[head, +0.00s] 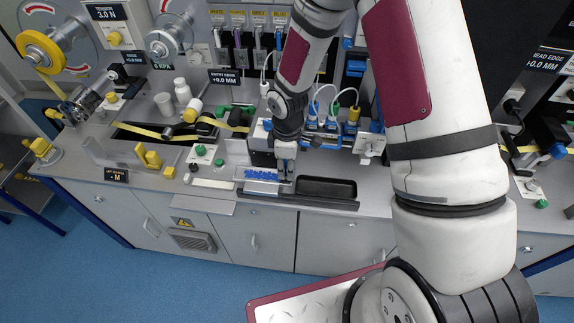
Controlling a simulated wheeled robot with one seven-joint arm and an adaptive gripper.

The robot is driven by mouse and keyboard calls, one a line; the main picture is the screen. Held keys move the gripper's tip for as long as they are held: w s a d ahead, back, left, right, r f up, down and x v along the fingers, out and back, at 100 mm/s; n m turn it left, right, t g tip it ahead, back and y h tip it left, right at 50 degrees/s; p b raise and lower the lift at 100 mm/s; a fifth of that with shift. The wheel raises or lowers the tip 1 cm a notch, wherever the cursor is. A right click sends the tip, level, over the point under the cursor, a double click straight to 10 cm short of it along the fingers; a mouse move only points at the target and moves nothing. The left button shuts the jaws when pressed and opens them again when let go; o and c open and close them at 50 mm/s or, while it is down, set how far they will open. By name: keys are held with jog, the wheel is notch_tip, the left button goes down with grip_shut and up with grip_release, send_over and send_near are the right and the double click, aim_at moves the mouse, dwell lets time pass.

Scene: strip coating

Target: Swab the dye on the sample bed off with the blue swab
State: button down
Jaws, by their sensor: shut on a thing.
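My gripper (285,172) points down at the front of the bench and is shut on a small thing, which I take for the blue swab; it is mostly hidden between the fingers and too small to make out. A pale, shallow sample bed (250,187) lies just left of my gripper, by the bench's front edge. A patch of blue dye (262,174) runs across it, its right end close to the fingers. I cannot tell whether the held thing touches the bed.
A black empty tray (327,188) lies right of my gripper. Yellow strip (150,131) runs over rollers at the left. A white bottle (182,90) and a cup (164,104) stand behind. Blue-fitted devices with cables (325,125) crowd behind my gripper. Closed cabinets (270,238) lie below.

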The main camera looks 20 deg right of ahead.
jog(key=shift+f, duration=0.25)
jog(key=shift+a, duration=0.1)
jog(key=shift+w+a+b, duration=0.2)
jog(key=shift+w+a, duration=0.1)
jog(key=shift+a, duration=0.35)
jog(key=shift+w+a+b, duration=0.25)
jog(key=shift+a, duration=0.45)
jog(key=shift+w+a+b, duration=0.2)
jog(key=shift+w+a, duration=0.1)
jog(key=shift+a, duration=0.35)
jog(key=shift+f, duration=0.15)
jog(key=shift+w+a+f+b, duration=0.1)
jog(key=shift+w+a+b, duration=0.25)
jog(key=shift+a, duration=0.4)
jog(key=shift+w+a+b, duration=0.3)
jog(key=shift+w+a, duration=0.05)
jog(key=shift+a, duration=0.4)
jog(key=shift+w+a, duration=0.15)
jog(key=shift+a, duration=0.4)
